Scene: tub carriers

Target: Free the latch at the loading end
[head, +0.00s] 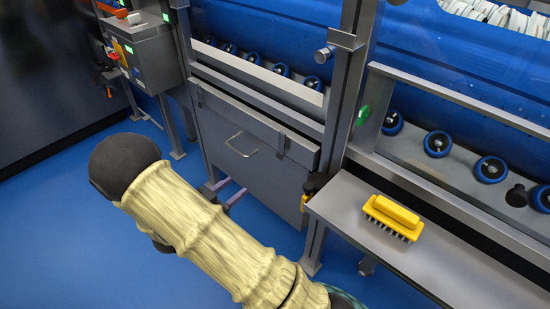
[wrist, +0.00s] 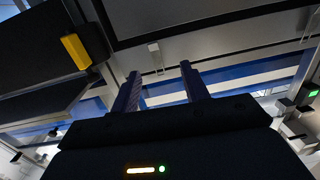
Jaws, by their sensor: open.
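No part is clearly marked as the latch. A small yellow piece with a dark knob (head: 309,188) sits on the post at the right edge of the grey front panel (head: 250,150), which has a wire handle (head: 241,144). A silver round knob (head: 323,55) sticks out higher on the post. In the wrist view my gripper (wrist: 160,70) is open and empty, its two fingers apart below a grey panel edge. A yellow block (wrist: 76,51) on a dark part lies to their upper left; I cannot tell if it is the same yellow piece.
A yellow brush (head: 395,214) lies on the grey shelf (head: 440,258) at right. A control box (head: 150,55) stands at left. The blue floor (head: 50,230) is clear at lower left.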

